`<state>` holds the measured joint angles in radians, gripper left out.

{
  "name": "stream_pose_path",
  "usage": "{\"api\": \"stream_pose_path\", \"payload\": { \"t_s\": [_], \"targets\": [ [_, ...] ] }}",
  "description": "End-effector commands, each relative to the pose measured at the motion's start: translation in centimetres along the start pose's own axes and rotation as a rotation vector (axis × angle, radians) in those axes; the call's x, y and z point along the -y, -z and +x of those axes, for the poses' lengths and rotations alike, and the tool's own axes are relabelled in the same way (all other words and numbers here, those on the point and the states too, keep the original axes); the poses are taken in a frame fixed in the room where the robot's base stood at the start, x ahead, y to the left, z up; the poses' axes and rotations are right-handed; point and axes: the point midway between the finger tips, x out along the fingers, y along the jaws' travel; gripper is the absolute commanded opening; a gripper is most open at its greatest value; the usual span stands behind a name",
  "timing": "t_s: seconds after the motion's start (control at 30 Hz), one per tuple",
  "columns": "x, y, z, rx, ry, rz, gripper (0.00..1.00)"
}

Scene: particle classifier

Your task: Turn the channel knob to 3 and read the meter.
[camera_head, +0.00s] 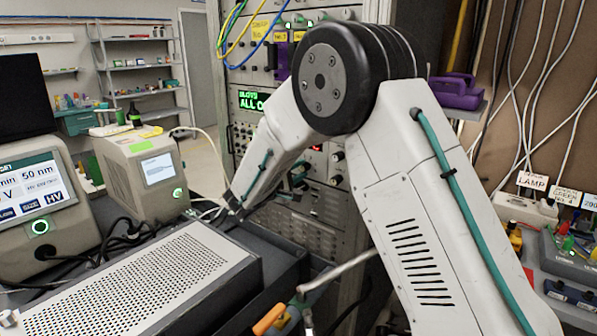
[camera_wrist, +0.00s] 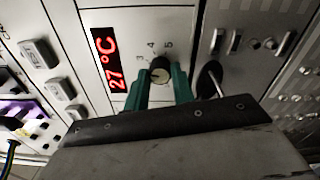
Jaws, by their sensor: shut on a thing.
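The channel knob (camera_wrist: 160,69) is a small dark round knob on a pale panel in the wrist view, with the numbers 3, 4 and 5 printed around it. My gripper (camera_wrist: 161,77) has its two green fingers on either side of the knob, shut on it. Which number the knob points at is unclear. The meter (camera_wrist: 107,61) beside it shows red digits, turned sideways, reading 27 °C. In the head view my arm covers most of that panel, and the knob is hidden; a bit of red display (camera_head: 318,147) shows.
A dark toggle or lever (camera_wrist: 208,82) sits just right of the fingers in the wrist view. Square buttons (camera_wrist: 40,54) line the left. In the head view a perforated box (camera_head: 140,285) and a beige instrument (camera_head: 150,175) stand left; cables hang right.

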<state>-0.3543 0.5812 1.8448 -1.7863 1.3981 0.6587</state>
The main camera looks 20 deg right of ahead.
Motion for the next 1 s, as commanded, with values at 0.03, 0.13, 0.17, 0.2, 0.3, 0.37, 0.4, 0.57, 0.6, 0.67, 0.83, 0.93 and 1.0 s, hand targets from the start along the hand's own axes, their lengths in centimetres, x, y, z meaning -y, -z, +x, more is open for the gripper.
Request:
{"api": "stream_pose_path", "payload": {
  "t_s": [0.03, 0.13, 0.17, 0.2, 0.3, 0.37, 0.4, 0.57, 0.6, 0.67, 0.83, 0.93, 1.0],
  "targets": [
    [0.03, 0.03, -0.03, 0.000, 0.000, 0.024, 0.02],
    [0.03, 0.03, -0.03, 0.000, 0.000, 0.068, 0.02],
    [0.03, 0.03, -0.03, 0.000, 0.000, 0.079, 0.02],
    [0.04, 0.02, -0.03, 0.000, 0.000, 0.091, 0.02],
    [0.04, 0.03, -0.03, 0.000, 0.000, 0.116, 0.02],
    [0.05, 0.02, -0.03, 0.001, 0.000, 0.125, 0.02],
    [0.05, 0.03, -0.03, 0.001, 0.001, 0.130, 0.02],
    [0.05, 0.02, -0.03, 0.001, 0.001, 0.138, 0.02],
    [0.06, 0.02, -0.03, 0.001, 0.001, 0.138, 0.02],
    [0.06, 0.02, -0.03, 0.001, 0.001, 0.138, 0.02],
    [0.06, 0.02, -0.03, 0.001, 0.001, 0.137, 0.02],
    [0.06, 0.02, -0.03, 0.001, 0.001, 0.137, 0.47],
    [0.06, 0.02, -0.02, 0.001, 0.001, 0.137, 0.47]
  ]
}}
